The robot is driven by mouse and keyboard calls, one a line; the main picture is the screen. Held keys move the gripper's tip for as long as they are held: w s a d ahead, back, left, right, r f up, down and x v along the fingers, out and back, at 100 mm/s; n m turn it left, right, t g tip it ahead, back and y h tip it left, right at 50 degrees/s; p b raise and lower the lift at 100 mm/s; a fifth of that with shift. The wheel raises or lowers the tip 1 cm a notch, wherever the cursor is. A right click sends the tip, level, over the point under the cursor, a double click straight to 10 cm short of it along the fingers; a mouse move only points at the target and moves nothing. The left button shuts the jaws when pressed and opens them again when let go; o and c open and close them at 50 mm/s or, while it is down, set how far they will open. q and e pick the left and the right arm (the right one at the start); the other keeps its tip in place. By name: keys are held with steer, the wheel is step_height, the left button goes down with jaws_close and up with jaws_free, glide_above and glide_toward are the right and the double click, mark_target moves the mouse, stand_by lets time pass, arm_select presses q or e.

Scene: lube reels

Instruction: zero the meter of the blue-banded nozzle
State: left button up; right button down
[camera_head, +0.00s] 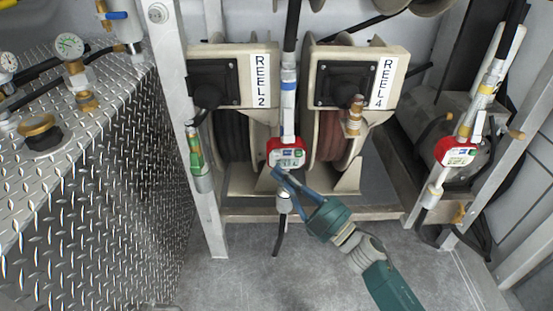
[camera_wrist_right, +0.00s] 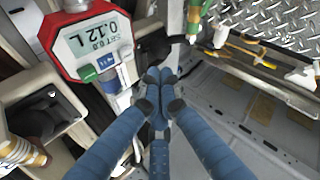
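The blue-banded nozzle (camera_head: 288,98) hangs upright between the two reels. Its red meter (camera_head: 286,153) faces me and also shows at the upper left of the right wrist view (camera_wrist_right: 90,42). My right gripper (camera_head: 279,174) is just below the meter in the head view. In the wrist view its blue fingertips (camera_wrist_right: 158,88) meet with nothing seen between them, apart from the buttons in the picture. My left gripper is out of view.
Reel 2 (camera_head: 235,77) and reel 4 (camera_head: 365,77) stand behind. A yellow-banded nozzle with a red meter (camera_head: 455,152) hangs at the right. A green-banded nozzle (camera_head: 195,152) hangs beside the left post. A diamond-plate tank (camera_head: 90,190) fills the left side. The front floor is open.

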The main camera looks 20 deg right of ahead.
mark_target(276, 154)
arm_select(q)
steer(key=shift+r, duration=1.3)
arm_select(e)
steer(key=shift+w+d, duration=0.2)
steer(key=shift+w, duration=0.65)
steer(key=shift+w+d, duration=0.15)
steer(key=shift+w, duration=0.7)
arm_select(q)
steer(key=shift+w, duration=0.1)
arm_select(e)
steer(key=shift+w, duration=0.1)
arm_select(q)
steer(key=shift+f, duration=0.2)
arm_select(e)
steer(key=shift+w+d, duration=0.1)
steer(key=shift+w, duration=0.2)
